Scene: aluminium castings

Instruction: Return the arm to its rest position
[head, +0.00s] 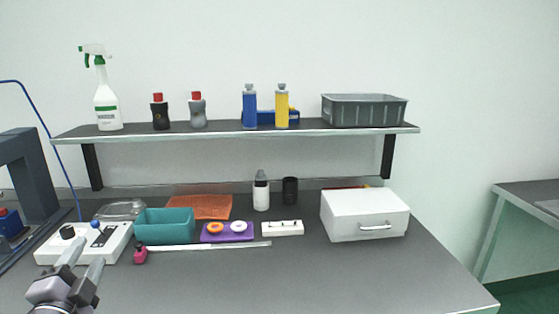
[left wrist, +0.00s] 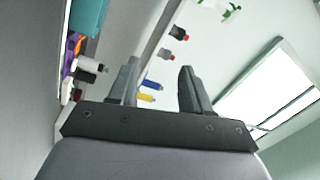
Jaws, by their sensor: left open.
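My left gripper (head: 83,259) is at the lower left of the head view, in front of the white device with knobs (head: 58,245). Its two fingers are apart with nothing between them. In the left wrist view the fingers of the left gripper (left wrist: 158,82) are also spread and empty, with shelf bottles beyond them. My right gripper is in neither view.
A teal bin (head: 165,229), purple ring tray (head: 227,236), white block (head: 282,228) and white drawer box (head: 364,216) stand on the grey bench (head: 330,280). A shelf (head: 230,132) with bottles runs above. The bench's front right is clear.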

